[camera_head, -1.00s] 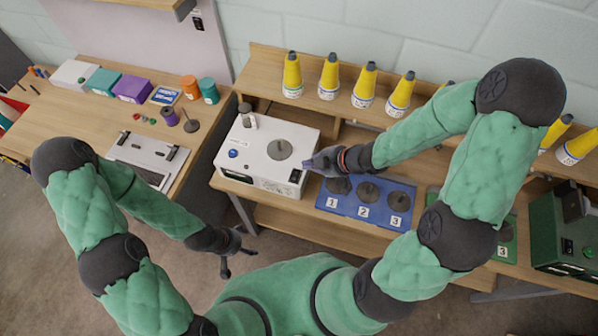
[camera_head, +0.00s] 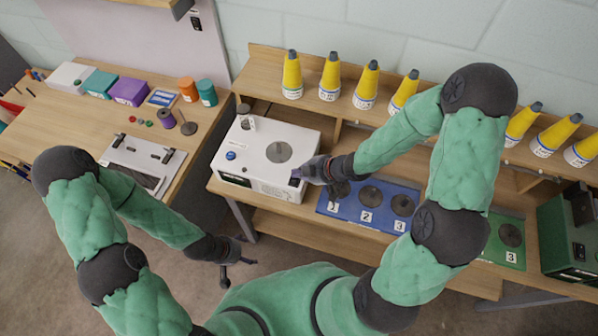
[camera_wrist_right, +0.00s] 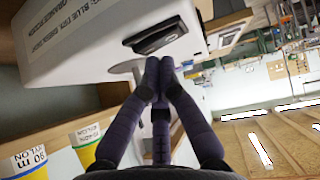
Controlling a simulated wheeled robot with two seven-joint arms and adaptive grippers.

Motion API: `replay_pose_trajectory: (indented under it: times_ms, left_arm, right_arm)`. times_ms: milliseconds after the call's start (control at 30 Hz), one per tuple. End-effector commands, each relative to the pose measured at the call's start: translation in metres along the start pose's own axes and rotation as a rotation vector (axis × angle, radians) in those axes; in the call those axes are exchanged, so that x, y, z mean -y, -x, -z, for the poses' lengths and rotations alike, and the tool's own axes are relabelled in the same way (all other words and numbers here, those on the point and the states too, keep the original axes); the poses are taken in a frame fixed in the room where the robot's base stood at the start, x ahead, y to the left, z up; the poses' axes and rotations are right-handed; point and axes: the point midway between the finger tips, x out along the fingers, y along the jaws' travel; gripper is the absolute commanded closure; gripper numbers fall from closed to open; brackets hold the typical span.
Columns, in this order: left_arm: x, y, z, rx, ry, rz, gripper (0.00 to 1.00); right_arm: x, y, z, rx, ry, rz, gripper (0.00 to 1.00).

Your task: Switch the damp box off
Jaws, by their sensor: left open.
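The damp box appears to be the white box (camera_head: 265,140) on the bench, with a grey disc (camera_head: 278,152) and a blue knob (camera_head: 231,155) on top. My right gripper (camera_head: 298,174) is at its front right corner, covering part of that corner. In the right wrist view the white box (camera_wrist_right: 90,50) fills the upper left, with printed text and a black recessed panel (camera_wrist_right: 158,36). My right gripper (camera_wrist_right: 160,66) is shut and empty, its fingertips just below that panel; contact cannot be told. My left gripper (camera_head: 238,270) is open and empty, low in front of the bench.
A blue numbered mat (camera_head: 350,211) with dark discs lies right of the box, partly under my right arm. Yellow cones (camera_head: 292,75) stand on the shelf behind. A green numbered mat (camera_head: 490,250) and green machine (camera_head: 570,235) are further right. Another table (camera_head: 60,125) stands left.

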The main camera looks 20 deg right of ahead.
Motion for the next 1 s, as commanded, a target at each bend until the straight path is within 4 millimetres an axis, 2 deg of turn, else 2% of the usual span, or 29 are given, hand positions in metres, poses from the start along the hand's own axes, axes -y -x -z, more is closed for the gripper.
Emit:
replay_pose_trajectory:
  times_ms: [433,1000]
  left_arm:
    - [-0.001,0.002,0.000,0.000,0.000,0.000,0.22]
    - [0.002,-0.005,0.000,0.000,0.000,0.000,0.22]
  right_arm:
    - [-0.003,-0.006,-0.006,-0.001,0.000,0.002,1.00]
    - [0.012,-0.003,-0.003,-0.001,0.000,0.001,1.00]
